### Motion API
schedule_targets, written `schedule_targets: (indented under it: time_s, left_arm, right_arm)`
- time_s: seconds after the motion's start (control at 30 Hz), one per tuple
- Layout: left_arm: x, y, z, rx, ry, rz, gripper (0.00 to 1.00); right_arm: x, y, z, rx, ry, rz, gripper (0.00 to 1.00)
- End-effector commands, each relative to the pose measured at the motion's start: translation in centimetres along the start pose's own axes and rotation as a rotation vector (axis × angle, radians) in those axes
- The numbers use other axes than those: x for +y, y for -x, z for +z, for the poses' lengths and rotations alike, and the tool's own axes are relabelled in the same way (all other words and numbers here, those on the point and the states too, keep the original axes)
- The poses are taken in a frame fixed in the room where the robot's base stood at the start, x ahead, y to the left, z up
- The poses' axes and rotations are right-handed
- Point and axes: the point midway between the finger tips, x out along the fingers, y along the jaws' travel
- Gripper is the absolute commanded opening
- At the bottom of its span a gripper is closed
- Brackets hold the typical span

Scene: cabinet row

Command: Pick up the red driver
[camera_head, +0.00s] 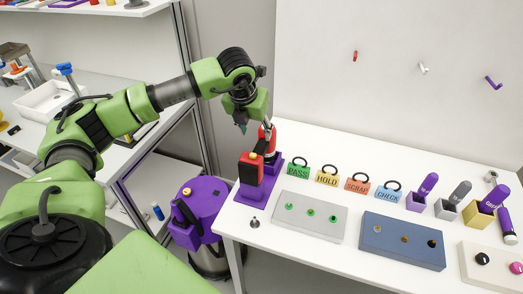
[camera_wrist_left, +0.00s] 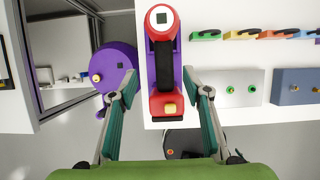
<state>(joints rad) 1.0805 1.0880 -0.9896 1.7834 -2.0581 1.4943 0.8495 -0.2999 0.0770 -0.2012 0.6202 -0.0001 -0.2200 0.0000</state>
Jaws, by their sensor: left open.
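The red driver (camera_head: 251,169) has a red body with a yellow button and a dark grip. It sits in a purple holder (camera_head: 262,190) at the left end of the white table. In the left wrist view the driver (camera_wrist_left: 164,103) lies between the spread fingers of my left gripper (camera_wrist_left: 158,70), with a gap on both sides. In the head view my left gripper (camera_head: 243,127) is open and empty, above the driver, its fingers partly hidden by the wrist. My right gripper is not in view.
Labelled tags (camera_head: 327,178) with black loops stand right of the driver. Grey (camera_head: 310,216) and blue (camera_head: 402,240) blocks lie in front of them. A purple canister (camera_head: 205,203) stands on the floor left of the table. A shelf unit (camera_head: 90,140) is at left.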

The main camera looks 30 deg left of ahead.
Motion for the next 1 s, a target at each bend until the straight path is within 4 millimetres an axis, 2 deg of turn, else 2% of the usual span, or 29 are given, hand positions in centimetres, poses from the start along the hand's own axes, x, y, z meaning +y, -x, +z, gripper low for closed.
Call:
schedule_targets:
  time_s: [0.1, 0.2, 0.47, 0.6, 0.7, 0.83, 1.0]
  left_arm:
    - [-0.1, -2.3, -0.1, 0.004, -0.001, 0.0, 0.44]
    - [-0.1, -3.8, 0.0, 0.002, -0.001, -0.002, 0.44]
    - [-0.3, -5.7, 0.0, 0.002, -0.002, -0.003, 0.44]
    - [-0.8, -7.8, -0.1, 0.004, -0.003, -0.003, 0.44]
    - [-0.7, -9.2, 0.0, 0.001, 0.0, -0.003, 0.44]
    - [-0.8, -10.2, -0.1, 0.0, -0.002, -0.004, 0.44]
    - [-0.7, -10.3, -0.1, 0.0, -0.002, -0.004, 0.44]
  right_arm:
    - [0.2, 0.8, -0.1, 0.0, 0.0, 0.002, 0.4]
    - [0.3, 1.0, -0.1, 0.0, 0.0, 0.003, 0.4]
    - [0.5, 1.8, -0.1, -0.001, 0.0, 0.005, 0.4]
    - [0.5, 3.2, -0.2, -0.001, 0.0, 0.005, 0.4]
    - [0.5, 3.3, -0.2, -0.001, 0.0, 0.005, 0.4]
    - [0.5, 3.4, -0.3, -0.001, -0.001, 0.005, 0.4]
    - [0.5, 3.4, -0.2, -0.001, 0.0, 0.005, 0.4]
